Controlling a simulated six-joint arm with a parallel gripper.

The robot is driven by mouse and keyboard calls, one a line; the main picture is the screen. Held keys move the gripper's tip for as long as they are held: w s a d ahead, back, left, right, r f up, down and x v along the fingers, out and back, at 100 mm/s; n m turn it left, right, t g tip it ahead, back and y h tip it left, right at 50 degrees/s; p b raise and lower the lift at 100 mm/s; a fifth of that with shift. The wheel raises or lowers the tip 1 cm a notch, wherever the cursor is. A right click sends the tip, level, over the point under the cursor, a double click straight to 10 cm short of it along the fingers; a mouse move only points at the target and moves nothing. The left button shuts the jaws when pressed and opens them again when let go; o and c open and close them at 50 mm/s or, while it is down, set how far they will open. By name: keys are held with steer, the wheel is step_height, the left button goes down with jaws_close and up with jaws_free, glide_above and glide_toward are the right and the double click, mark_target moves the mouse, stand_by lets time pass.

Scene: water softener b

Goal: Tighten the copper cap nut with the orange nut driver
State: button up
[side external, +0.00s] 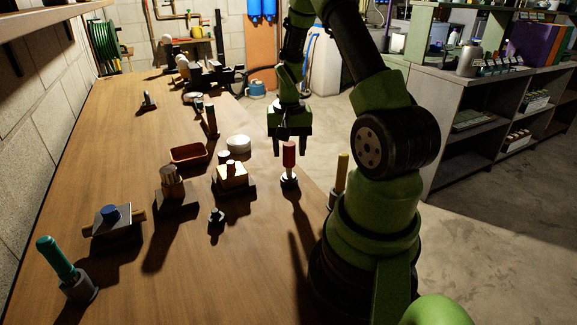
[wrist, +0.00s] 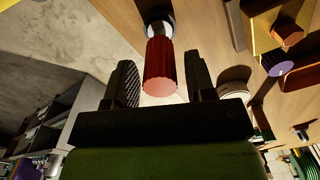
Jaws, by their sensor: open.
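A driver with a red to red-orange handle (side external: 289,155) stands upright in a small dark holder on the bench; I take it as the orange nut driver. My gripper (side external: 289,153) points down over it, open, with its fingers on either side of the upper handle. The wrist view shows the handle (wrist: 160,66) between the two fingers, with gaps at both sides. A copper-coloured hexagonal nut (wrist: 288,34) sits on a yellowish fixture in the wrist view, beside a purple cap (wrist: 278,67). In the side view that fixture (side external: 232,178) seems to be the brightly lit block left of the driver.
A yellow-handled tool (side external: 342,171) stands right of the driver, near my base. A teal-handled tool (side external: 56,258) stands at front left. A blue-topped fixture (side external: 109,213), a wooden-looking block (side external: 172,181), a red tray (side external: 189,154) and a white round item (side external: 239,144) occupy the bench (side external: 150,125).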

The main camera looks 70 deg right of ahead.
steer(key=c, duration=0.8)
steer(key=shift+r, duration=2.4)
steer(key=w+a+r, duration=0.1)
steer(key=w+r, duration=0.1)
steer(key=w, duration=0.2)
steer(key=w+a+r, duration=0.2)
steer(key=w+r, duration=0.1)
steer(key=w, duration=0.1)
steer(key=w+a+r, duration=0.2)
steer(key=w, duration=0.3)
steer(key=shift+r, duration=0.3)
